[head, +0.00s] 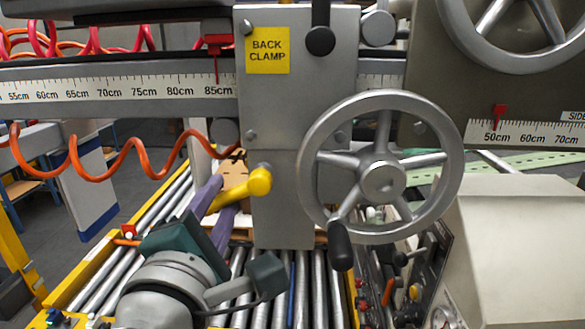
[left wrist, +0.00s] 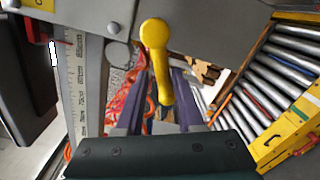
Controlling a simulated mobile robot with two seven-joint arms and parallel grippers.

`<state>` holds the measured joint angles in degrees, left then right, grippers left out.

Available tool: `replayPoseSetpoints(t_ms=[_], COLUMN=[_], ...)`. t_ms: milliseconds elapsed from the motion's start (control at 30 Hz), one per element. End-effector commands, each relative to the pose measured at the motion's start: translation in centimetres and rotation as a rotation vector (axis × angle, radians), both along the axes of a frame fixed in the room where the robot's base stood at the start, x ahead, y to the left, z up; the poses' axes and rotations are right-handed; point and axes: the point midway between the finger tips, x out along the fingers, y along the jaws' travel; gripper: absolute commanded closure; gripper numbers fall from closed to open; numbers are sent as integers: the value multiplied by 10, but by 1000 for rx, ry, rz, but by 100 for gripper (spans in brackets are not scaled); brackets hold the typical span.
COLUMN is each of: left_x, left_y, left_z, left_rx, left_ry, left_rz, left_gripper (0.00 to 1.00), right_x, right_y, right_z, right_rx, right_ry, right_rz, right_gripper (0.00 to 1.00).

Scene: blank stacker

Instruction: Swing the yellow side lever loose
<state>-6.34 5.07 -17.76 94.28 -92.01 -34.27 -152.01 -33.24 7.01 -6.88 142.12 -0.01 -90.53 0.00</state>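The yellow side lever (head: 240,190) sticks out from the lower left side of the grey clamp housing, pointing left and slightly down in the head view. In the left wrist view the lever (left wrist: 155,45) hangs from its round hub with its tip downward. My left gripper (head: 221,204) has purple fingers, open around the lever. In the left wrist view one finger of the gripper (left wrist: 158,90) is on each side of the lever, with gaps showing, so it does not look clamped. My right gripper is not in view.
A large handwheel (head: 445,165) with a dark knob is on the front of the housing under the "BACK CLAMP" label (head: 268,50). A ruler beam (head: 130,88) crosses above my left arm. An orange coiled hose (head: 125,165) hangs at left. Rollers (head: 318,290) lie below.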

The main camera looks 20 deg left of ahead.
Motion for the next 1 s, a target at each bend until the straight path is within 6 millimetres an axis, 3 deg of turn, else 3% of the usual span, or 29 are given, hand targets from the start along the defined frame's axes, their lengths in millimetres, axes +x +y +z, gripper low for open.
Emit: replayPoseSetpoints(t_ms=[500, 667, 1000], left_x=[0, -2, -28], left_y=[4, 3, -5], left_z=[17, 14, 14], left_rx=[239, 261, 259], left_ry=[67, 73, 76], left_rz=[1, 0, -2], left_gripper=[66, 66, 66], right_x=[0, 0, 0], right_y=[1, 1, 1], right_z=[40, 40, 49], right_rx=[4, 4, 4], right_ry=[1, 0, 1], right_rz=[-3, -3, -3], right_gripper=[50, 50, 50])
